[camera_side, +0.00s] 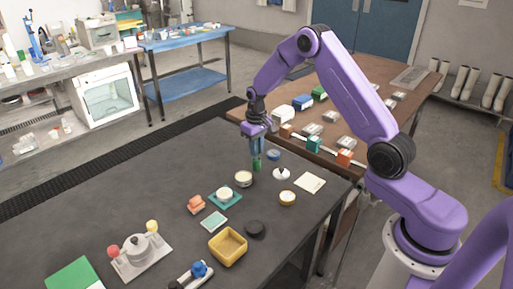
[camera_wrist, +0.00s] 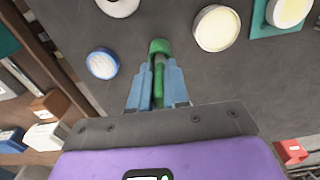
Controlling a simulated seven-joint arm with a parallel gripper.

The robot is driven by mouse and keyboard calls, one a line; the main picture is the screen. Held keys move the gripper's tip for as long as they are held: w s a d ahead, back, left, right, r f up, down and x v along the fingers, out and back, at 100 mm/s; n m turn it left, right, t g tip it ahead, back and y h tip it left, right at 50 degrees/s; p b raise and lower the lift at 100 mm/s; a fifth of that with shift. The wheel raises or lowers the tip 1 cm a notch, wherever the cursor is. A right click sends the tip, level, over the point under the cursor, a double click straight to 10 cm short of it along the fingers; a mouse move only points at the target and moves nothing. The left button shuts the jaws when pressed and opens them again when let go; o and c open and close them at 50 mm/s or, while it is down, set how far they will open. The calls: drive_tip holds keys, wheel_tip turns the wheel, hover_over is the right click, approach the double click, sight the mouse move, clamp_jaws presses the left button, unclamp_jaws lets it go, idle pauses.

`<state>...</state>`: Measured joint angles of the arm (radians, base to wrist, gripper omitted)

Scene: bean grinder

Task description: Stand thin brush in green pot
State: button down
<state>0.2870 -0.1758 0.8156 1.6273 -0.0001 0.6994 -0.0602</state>
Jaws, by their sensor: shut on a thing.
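My gripper (camera_wrist: 155,85) has blue fingers shut on a thin green stem (camera_wrist: 158,82), which looks like the thin brush. At the far end of the stem, just past the fingertips, is a wider green rounded piece (camera_wrist: 160,46). This may be the green pot, but I cannot tell if it is a separate thing or part of the brush. In the side view my gripper (camera_side: 256,151) points down over the dark table, with a short green piece (camera_side: 257,165) under its fingertips. The brush's bristles cannot be made out.
A cream-topped round jar (camera_side: 243,178) stands close by; a blue round jar (camera_side: 273,154) and a white knobbed lid (camera_side: 281,173) are to the right.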

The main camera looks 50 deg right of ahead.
drive_tip(key=shift+f, duration=0.8)
idle(0.9)
drive_tip(key=shift+c, duration=2.4)
unclamp_jaws()
drive_tip(key=shift+r, duration=0.15)
drive_tip(key=shift+r, duration=3.4)
